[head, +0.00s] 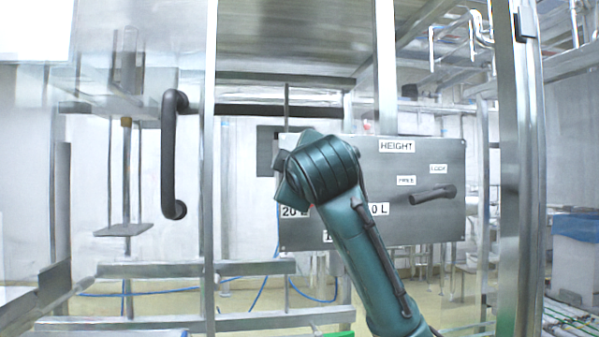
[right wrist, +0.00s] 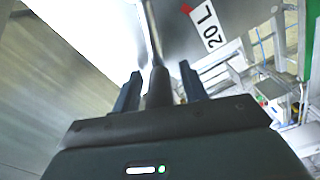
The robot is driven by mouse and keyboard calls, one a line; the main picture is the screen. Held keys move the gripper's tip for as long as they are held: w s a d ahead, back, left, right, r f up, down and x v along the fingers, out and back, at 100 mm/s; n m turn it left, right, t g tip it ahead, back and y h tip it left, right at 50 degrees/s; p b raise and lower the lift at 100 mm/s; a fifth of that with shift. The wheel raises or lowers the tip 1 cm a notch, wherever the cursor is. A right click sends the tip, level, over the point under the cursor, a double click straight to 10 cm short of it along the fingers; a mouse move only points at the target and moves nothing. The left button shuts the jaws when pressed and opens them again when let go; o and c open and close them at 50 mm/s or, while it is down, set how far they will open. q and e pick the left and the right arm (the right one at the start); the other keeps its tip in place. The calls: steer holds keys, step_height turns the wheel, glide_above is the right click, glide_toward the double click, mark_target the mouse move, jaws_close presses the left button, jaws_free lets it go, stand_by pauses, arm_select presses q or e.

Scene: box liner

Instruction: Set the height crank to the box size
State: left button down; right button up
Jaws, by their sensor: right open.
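The grey HEIGHT panel (head: 425,225) stands ahead in the head view, with size labels along its left and lower part. The 20 L label (head: 292,212) is partly covered, and another label ending in "0 L" (head: 379,209) shows right of my arm. My teal right arm hides the panel's left middle and my right gripper there. In the right wrist view my right gripper (right wrist: 160,84) is open, its fingers on either side of a dark cylindrical grip (right wrist: 158,88), apparently the crank's. A red mark (right wrist: 186,9) sits beside the 20 L label (right wrist: 208,24). My left gripper is out of view.
A black lever (head: 433,195) sits on the panel's right side, below two small labels. A metal post (head: 520,170) and a clear door with a black handle (head: 174,155) stand in front. Metal rails run low at the left.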

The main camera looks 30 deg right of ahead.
arm_select(q)
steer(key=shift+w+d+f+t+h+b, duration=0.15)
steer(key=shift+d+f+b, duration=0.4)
steer(key=shift+b, duration=1)
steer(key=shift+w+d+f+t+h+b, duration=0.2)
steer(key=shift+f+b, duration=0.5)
steer(key=shift+b, duration=0.8)
arm_select(e)
steer(key=v, duration=1.2)
steer(key=shift+s, duration=0.4)
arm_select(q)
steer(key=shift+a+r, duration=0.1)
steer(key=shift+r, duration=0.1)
arm_select(e)
steer(key=shift+a, duration=0.15)
